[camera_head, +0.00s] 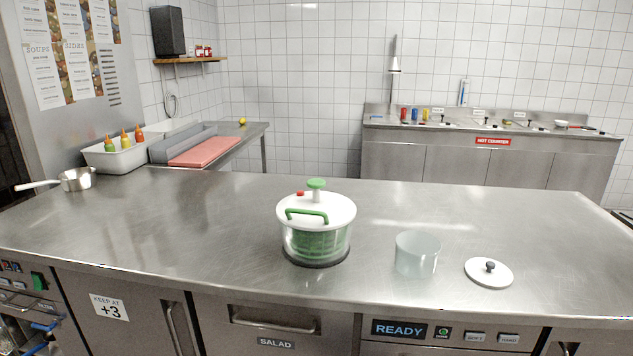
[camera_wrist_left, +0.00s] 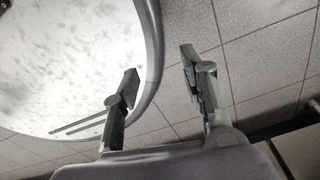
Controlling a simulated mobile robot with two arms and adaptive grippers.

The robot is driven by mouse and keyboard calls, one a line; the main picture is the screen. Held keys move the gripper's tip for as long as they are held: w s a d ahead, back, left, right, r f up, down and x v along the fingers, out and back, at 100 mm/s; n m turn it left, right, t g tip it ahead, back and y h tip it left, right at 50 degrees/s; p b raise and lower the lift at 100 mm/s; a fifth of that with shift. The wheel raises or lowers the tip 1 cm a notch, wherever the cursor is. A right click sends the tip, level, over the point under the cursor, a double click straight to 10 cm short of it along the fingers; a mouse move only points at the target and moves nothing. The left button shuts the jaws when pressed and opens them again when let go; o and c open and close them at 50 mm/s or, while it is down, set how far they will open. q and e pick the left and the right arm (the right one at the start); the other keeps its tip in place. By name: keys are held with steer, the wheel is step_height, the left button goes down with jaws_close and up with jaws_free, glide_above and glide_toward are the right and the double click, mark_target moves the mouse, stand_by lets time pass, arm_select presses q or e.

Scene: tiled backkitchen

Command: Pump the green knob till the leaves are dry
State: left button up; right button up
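A salad spinner (camera_head: 316,235) stands upright on the steel counter, with a clear bowl, a white lid and a dark base ring. The green knob (camera_head: 316,184) sits raised on a white stem at the top of the lid. A green handle (camera_head: 307,215) and a small red tab are also on the lid. Green shows through the bowl wall; single leaves cannot be told apart. My right gripper is in neither view.
A frosted clear container (camera_head: 416,254) and a white lid with a dark knob (camera_head: 489,271) are right of the spinner. A saucepan (camera_head: 77,179) stands at the far left. A white bin with bottles (camera_head: 125,152) is behind.

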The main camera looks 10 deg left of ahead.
arm_select(q)
jaws_close()
stand_by(0.3)
stand_by(1.2)
